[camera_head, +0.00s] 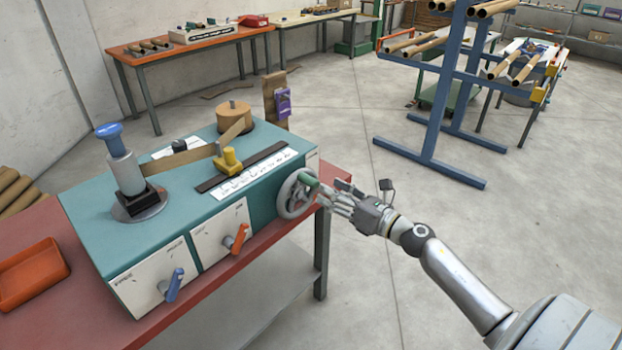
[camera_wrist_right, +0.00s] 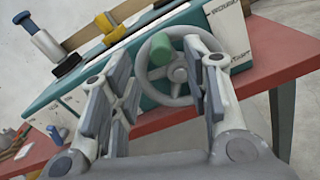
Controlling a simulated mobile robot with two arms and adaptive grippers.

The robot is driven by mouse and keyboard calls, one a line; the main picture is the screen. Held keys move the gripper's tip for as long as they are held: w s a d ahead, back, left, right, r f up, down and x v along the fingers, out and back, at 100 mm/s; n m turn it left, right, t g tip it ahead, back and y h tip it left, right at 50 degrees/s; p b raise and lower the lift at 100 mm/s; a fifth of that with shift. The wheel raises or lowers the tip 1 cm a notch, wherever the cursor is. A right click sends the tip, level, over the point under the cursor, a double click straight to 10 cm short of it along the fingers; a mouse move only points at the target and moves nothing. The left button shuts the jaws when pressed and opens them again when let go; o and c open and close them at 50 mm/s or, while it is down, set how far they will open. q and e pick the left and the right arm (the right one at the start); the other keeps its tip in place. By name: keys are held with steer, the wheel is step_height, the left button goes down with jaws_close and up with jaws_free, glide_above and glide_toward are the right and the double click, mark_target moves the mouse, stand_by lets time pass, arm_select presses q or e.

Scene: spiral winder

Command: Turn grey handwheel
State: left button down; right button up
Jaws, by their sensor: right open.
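The grey handwheel (camera_head: 297,193) is mounted on the right end of the teal winder (camera_head: 150,233) and has a green knob (camera_head: 309,177) at its upper right. My right gripper (camera_head: 340,196) is just to the right of the wheel, pointing at it. In the right wrist view the handwheel (camera_wrist_right: 175,75) stands beyond the open fingers (camera_wrist_right: 160,100), with its green knob (camera_wrist_right: 162,46) at the upper left of the rim, between the fingers. Nothing is held, and I cannot tell whether a fingertip touches the knob. My left gripper is not in view.
The winder stands on a red bench (camera_head: 60,290) with an orange tray (camera_head: 32,272) at the left. An orange lever (camera_head: 238,238) and a blue lever (camera_head: 171,285) stick out of its front. A blue rack (camera_head: 440,110) stands farther back. The floor right of the bench is clear.

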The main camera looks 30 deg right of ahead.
mark_target(317, 184)
steer(key=p+x, duration=0.1)
steer(key=x, duration=0.6)
steer(key=shift+w+a, duration=0.1)
steer(key=shift+w, duration=0.3)
jaws_close()
